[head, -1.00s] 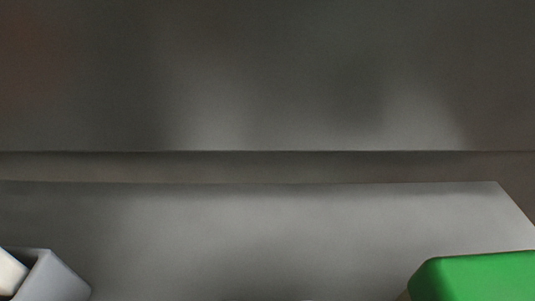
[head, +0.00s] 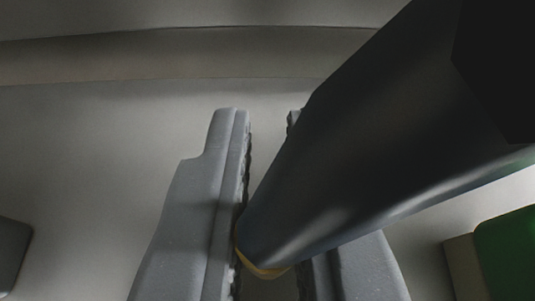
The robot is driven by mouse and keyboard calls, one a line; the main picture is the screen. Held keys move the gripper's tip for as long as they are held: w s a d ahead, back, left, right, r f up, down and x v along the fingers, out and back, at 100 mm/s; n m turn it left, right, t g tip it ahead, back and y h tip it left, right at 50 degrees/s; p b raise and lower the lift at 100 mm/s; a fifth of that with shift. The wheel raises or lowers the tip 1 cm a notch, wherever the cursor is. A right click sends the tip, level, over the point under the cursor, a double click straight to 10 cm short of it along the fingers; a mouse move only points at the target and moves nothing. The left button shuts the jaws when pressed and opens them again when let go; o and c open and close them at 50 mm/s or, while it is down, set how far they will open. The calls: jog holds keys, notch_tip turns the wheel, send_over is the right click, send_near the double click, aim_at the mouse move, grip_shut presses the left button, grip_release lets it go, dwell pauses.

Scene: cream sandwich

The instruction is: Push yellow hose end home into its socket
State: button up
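A thick dark tube (head: 370,140) slants from the upper right down to the lower middle. It ends in a narrow yellow rim (head: 263,268), the only yellow that shows. My gripper (head: 268,115) reaches in from the bottom with two grey fingers set apart. The tube's lower end overlaps the gap between them, and its yellow rim looks close to or against the left finger. The tube hides much of the right finger. I cannot tell whether the fingers clamp it. No socket can be made out.
A green block (head: 508,250) with a tan side (head: 464,268) stands at the right edge. A dark grey object (head: 12,252) is cut off at the left edge. The pale grey surface (head: 95,150) left of my gripper is bare up to a ledge (head: 150,55) at the back.

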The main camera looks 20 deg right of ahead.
jog(key=o, duration=0.3)
jog(key=shift+o, duration=0.2)
jog(key=shift+r, duration=0.15)
jog(key=p+v, duration=0.2)
jog(key=v, duration=1)
jog(key=shift+p, duration=0.3)
